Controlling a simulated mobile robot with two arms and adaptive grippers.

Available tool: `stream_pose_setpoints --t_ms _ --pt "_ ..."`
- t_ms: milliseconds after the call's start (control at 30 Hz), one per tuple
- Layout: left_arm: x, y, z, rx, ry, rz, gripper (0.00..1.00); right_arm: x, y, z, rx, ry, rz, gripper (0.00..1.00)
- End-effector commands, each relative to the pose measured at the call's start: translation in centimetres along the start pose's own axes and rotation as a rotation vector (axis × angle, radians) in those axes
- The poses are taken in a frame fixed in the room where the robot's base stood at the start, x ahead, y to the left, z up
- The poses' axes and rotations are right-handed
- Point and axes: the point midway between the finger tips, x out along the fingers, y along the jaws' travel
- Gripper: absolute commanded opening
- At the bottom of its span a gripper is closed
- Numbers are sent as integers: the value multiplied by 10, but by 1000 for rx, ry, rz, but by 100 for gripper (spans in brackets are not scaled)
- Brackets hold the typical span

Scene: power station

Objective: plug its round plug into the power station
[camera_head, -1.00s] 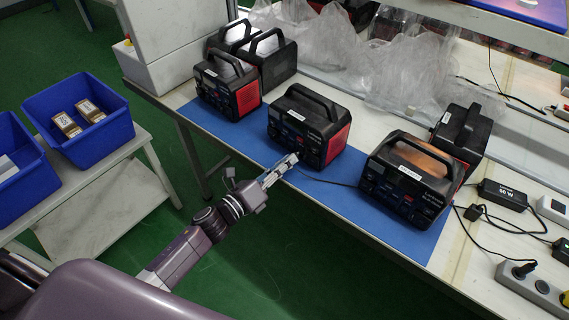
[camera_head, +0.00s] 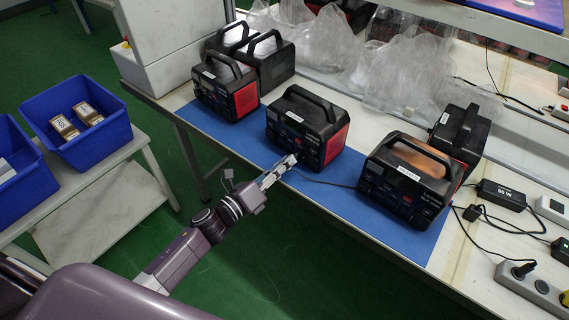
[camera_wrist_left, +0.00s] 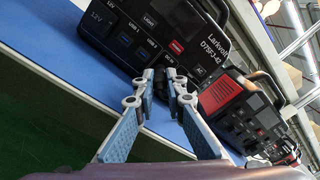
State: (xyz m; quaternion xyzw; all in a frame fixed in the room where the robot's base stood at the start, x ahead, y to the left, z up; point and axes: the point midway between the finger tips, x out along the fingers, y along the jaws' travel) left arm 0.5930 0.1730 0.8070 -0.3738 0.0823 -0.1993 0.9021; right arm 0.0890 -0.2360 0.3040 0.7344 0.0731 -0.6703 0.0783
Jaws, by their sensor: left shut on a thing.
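The middle power station (camera_head: 300,125), black with red sides and a top handle, stands on the blue mat (camera_head: 250,145). Its front panel also shows in the left wrist view (camera_wrist_left: 150,22), with labelled ports. My left gripper (camera_head: 289,161) is at the lower front of this station. In the wrist view the gripper (camera_wrist_left: 162,84) is shut on a small dark plug (camera_wrist_left: 161,88), right at the front panel below the port labels. The fingers partly hide the plug, so I cannot tell whether it is inserted. A black cable (camera_head: 325,183) runs right from the gripper. My right gripper is not in view.
Another power station (camera_head: 405,180) stands right on the mat, and one (camera_head: 226,85) stands left. A black adapter (camera_head: 503,194) and a power strip (camera_head: 533,290) lie at the right. Clear plastic bags (camera_head: 400,75) lie behind. Blue bins (camera_head: 78,115) stand on the left cart.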

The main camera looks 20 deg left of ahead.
Motion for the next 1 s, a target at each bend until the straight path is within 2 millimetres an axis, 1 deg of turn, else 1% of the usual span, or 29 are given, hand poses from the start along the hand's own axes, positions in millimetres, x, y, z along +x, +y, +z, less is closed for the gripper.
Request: stream_pose_setpoints --t_ms 267,600,1000 --pt "2 0 0 0 0 0 0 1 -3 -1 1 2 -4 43" --pt "12 0 0 -1 0 0 0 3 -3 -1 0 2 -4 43" --pt "12 0 0 0 0 0 0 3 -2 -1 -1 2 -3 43"
